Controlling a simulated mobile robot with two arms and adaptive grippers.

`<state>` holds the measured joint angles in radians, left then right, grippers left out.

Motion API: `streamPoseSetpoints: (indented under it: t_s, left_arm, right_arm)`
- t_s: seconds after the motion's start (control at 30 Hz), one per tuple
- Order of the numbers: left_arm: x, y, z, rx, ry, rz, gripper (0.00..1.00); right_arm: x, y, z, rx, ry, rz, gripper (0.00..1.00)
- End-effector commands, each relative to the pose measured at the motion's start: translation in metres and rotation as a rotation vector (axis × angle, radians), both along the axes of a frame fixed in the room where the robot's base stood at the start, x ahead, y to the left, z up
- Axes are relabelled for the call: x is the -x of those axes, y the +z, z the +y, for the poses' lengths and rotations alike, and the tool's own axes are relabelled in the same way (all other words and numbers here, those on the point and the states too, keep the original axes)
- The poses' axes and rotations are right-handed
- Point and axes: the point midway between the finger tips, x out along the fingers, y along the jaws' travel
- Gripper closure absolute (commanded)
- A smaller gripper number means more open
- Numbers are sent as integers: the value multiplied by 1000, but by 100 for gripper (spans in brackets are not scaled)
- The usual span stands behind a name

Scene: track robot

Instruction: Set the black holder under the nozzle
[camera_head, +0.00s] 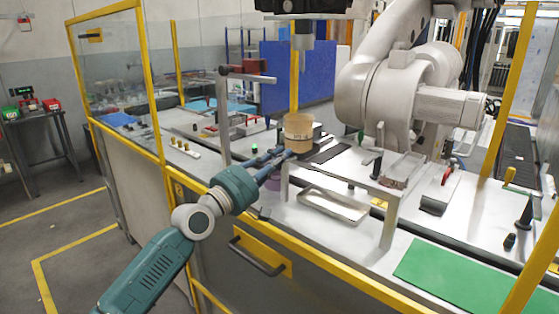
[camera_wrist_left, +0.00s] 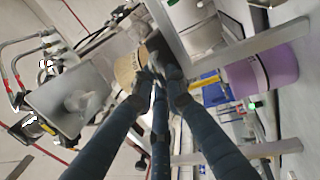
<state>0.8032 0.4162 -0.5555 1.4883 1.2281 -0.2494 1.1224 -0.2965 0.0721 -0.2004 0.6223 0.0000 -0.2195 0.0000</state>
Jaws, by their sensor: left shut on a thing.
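My left gripper (camera_head: 284,156) reaches in over the bench, just below a tan round cup (camera_head: 298,128). In the left wrist view its fingers (camera_wrist_left: 158,75) are shut on a dark piece, which I take for the black holder (camera_wrist_left: 160,46). The tan cup (camera_wrist_left: 128,68) is right against it. Most of the holder is hidden by the fingers and the cup. A black nozzle head (camera_head: 302,32) hangs at the top of the head view, above the cup with a clear gap. My right gripper is not in view.
A grey frame (camera_head: 390,215) stands right of my gripper, with a metal tray (camera_head: 333,204) under it. A grey post (camera_head: 224,115) stands to the left. A large white robot arm (camera_head: 385,85) is at the right. A purple cylinder (camera_wrist_left: 262,72) shows in the left wrist view.

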Motion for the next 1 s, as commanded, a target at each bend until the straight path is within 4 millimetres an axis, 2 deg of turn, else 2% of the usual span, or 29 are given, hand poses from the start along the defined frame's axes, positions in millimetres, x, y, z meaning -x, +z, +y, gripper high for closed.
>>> streamPoseSetpoints:
  t_s: [0.03,0.47,0.5,0.57,0.87,1.0]
  left_arm:
    - [-1,-5,2,-4,3,8,100]
    - [-2,-4,4,-4,7,6,100]
    - [-2,-4,4,-4,7,6,80]
    - [-2,-4,4,-4,7,6,70]
    - [0,-3,2,-2,3,4,70]
    - [9,-6,10,0,4,5,70]
  right_arm:
    - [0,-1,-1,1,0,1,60]
    - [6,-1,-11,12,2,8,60]
    - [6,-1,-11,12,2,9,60]
    - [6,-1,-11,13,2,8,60]
    - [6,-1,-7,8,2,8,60]
    - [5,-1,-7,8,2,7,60]
